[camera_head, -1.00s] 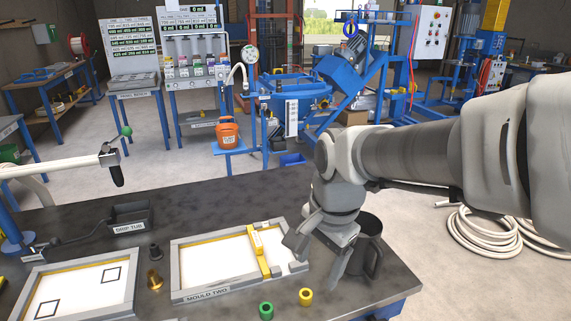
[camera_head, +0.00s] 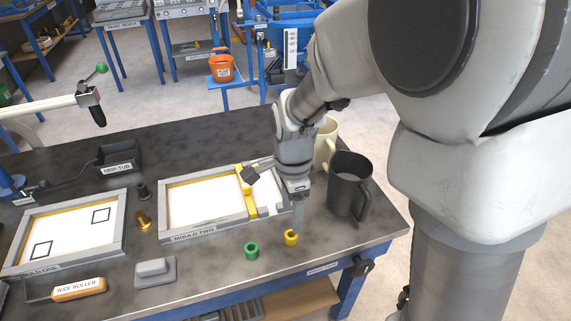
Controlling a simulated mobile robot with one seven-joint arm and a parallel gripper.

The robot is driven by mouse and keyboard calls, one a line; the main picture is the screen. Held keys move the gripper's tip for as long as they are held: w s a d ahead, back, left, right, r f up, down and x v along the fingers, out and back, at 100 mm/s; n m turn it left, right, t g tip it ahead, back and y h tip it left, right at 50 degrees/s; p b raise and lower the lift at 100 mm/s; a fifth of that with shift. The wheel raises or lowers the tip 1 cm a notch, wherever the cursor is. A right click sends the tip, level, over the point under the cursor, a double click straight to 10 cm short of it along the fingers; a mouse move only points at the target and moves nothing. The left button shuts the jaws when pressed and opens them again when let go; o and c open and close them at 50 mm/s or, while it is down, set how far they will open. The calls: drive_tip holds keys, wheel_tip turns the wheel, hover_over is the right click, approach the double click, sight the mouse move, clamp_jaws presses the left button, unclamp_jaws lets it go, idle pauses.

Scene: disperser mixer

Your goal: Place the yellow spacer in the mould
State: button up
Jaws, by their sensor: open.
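The yellow spacer (camera_head: 291,239) is a short hollow ring standing on the dark bench near its front edge, outside the moulds. My gripper (camera_head: 275,196) points down with its fingers apart over the right end of mould two (camera_head: 196,235). One finger ends just behind and above the yellow spacer; whether they touch cannot be told. Nothing shows between the fingers. Mould two is a grey frame with a white floor and a yellow bar (camera_head: 251,205) across it. Mould one (camera_head: 118,240) is a similar frame at left, with two black squares marked on its floor. My gripper hides part of mould two's right end.
A green ring (camera_head: 251,251) stands left of the yellow spacer. A dark mug (camera_head: 348,190) and a cream mug (camera_head: 328,140) stand right of my gripper. A brass piece (camera_head: 142,221) stands between the moulds.

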sight(291, 234)
wheel_tip(291, 234, down, 9)
drive_tip(key=b, duration=0.2)
drive_tip(key=shift+b, duration=0.3)
drive_tip(key=shift+r, duration=0.1)
clamp_jaws()
